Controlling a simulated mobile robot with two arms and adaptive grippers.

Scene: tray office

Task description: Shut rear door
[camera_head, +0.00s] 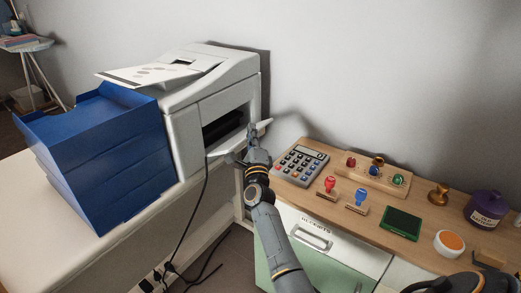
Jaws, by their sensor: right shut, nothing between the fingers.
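The white printer (212,95) stands on the white cabinet with its right-hand side towards me. A dark opening (222,126) shows in that side. The rear door (263,123) is a thin white flap standing out from the lower edge of the opening, so it is open.
Blue stacked trays (112,165) stand left of the printer. A black cable (203,208) hangs in front of the cabinet. The wooden desk (335,193) at the right holds a calculator (299,165), a red stamp (328,188), a blue stamp (358,199) and an ink pot (486,208).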

